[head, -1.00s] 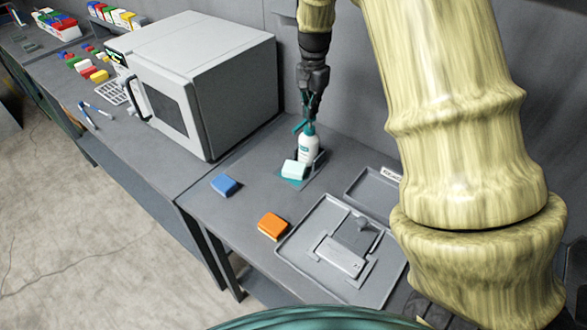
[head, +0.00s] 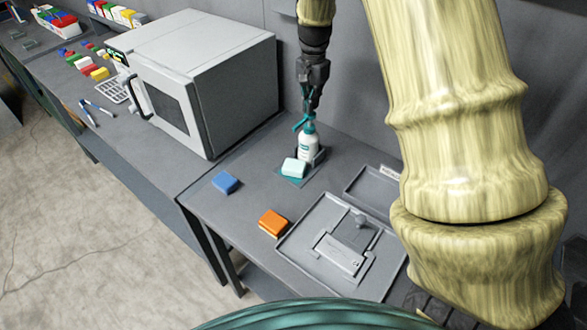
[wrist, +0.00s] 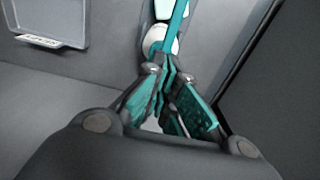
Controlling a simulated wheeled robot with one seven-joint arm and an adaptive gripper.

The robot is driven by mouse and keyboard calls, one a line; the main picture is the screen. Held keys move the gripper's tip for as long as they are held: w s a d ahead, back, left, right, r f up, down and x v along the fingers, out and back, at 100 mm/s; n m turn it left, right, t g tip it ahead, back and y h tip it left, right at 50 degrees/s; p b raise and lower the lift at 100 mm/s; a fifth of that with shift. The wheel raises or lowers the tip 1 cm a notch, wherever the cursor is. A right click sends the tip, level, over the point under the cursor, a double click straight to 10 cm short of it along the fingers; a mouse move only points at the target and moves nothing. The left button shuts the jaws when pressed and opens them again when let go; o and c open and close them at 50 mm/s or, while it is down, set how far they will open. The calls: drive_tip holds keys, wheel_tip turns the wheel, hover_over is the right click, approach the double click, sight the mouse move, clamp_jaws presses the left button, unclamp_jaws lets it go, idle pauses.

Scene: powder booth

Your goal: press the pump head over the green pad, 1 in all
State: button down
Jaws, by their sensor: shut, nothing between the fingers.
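The white pump bottle (head: 308,146) stands upright at the back of the bench, with a teal pump head (head: 309,127) on top. A pale mint block (head: 294,168) stands in front of the bottle, over the green pad (head: 291,181), which it partly covers. My gripper (head: 306,114) is shut and empty, pointing down just above the pump head. I cannot tell whether the fingertips touch it. In the wrist view the teal fingers (wrist: 171,90) are together, with part of the white bottle (wrist: 160,40) behind them and the teal nozzle (wrist: 178,22) running up past it.
A large grey oven-like box (head: 205,85) stands left of the bottle. A blue block (head: 225,182) and an orange block (head: 273,222) lie in front. A grey tray (head: 312,270) with a fixture is at front right. Bare bench lies between the blocks.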

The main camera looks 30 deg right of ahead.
drive_tip(key=shift+r+p, duration=2.5)
drive_tip(key=shift+r, duration=0.55)
drive_tip(key=shift+f, duration=0.1)
